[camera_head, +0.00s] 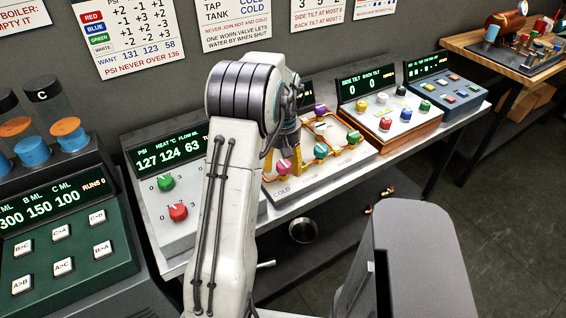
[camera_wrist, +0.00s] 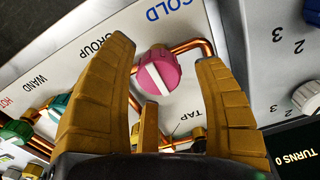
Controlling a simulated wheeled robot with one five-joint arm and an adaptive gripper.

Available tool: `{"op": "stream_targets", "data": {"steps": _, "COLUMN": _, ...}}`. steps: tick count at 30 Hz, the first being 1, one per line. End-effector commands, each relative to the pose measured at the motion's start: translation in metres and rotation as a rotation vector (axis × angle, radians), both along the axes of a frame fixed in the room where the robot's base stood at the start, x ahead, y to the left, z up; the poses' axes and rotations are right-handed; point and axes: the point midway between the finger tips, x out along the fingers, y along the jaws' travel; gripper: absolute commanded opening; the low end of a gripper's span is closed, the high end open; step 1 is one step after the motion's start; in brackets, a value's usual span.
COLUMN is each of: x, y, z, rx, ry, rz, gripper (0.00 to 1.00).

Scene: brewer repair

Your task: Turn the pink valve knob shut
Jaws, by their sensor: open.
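The pink valve knob (camera_wrist: 158,73) sits on copper pipes on a white panel in the wrist view, with a white bar across its face. It also shows in the head view (camera_head: 283,167), near the word COLD. My gripper (camera_wrist: 172,75) is open, with one yellow finger on each side of the knob in the wrist picture. I cannot tell whether the fingers are level with the knob or still above it. In the head view my gripper (camera_head: 282,145) hangs over the valve panel (camera_head: 305,180), partly hidden by my arm.
A panel with green (camera_head: 166,183) and red (camera_head: 178,212) knobs is to the left. A tilt panel (camera_head: 395,128) is to the right.

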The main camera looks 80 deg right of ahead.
Motion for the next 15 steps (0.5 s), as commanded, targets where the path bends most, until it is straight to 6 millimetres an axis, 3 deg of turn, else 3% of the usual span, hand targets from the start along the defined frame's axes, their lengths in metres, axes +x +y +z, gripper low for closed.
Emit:
{"op": "stream_targets", "data": {"steps": 8, "x": 0.000, "y": 0.000, "z": 0.013, "rx": -0.001, "ry": 0.000, "rz": -0.001, "gripper": 0.63}}
{"op": "stream_targets", "data": {"steps": 15, "x": 0.000, "y": 0.000, "z": 0.052, "rx": -0.004, "ry": 0.000, "rz": 0.000, "gripper": 0.63}}
